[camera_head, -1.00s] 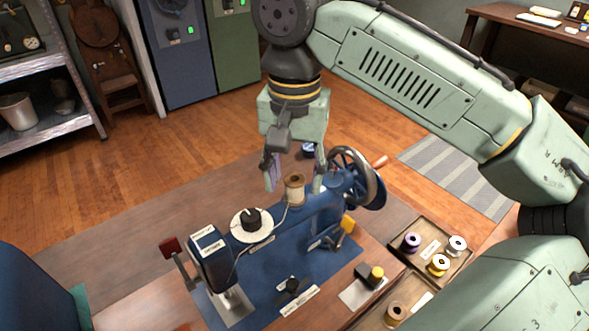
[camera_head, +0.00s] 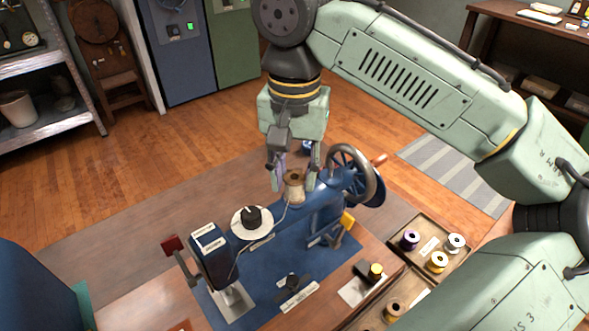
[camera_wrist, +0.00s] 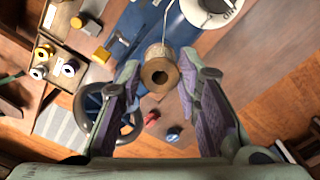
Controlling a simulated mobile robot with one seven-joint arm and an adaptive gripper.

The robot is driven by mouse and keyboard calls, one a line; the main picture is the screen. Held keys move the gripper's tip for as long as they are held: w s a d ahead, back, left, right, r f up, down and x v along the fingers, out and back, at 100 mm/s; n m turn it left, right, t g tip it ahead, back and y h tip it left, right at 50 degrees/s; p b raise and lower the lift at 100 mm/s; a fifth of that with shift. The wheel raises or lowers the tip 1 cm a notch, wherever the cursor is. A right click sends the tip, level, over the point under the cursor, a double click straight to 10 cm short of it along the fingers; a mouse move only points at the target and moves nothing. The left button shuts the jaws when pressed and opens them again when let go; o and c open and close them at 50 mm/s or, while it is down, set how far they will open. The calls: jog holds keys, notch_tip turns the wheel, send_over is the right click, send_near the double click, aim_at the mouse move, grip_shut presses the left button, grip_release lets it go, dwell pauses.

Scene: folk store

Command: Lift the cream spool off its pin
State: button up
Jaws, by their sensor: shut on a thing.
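The cream spool (camera_head: 295,192) stands upright on top of the blue sewing machine (camera_head: 324,208), near its handwheel. In the wrist view the spool (camera_wrist: 158,57) shows its brown end with a dark centre hole, and a pale thread runs from it. My gripper (camera_head: 294,183) is above the machine, pointing down, with its purple-padded fingers closed on either side of the spool. The fingers also flank it in the wrist view (camera_wrist: 160,76). The pin is hidden inside the spool, and I see no clear gap opening beneath the spool.
A white disc (camera_head: 251,222) with a black knob sits on the machine left of the spool. The handwheel (camera_head: 354,172) is close on the right. A tray (camera_head: 423,222) of several spools lies at the right. The space above the machine's left end is open.

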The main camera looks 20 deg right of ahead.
jog(key=shift+c, duration=0.9)
jog(key=shift+r+p, duration=2.75)
jog(key=shift+r, duration=0.6)
jog(key=shift+f, duration=0.15)
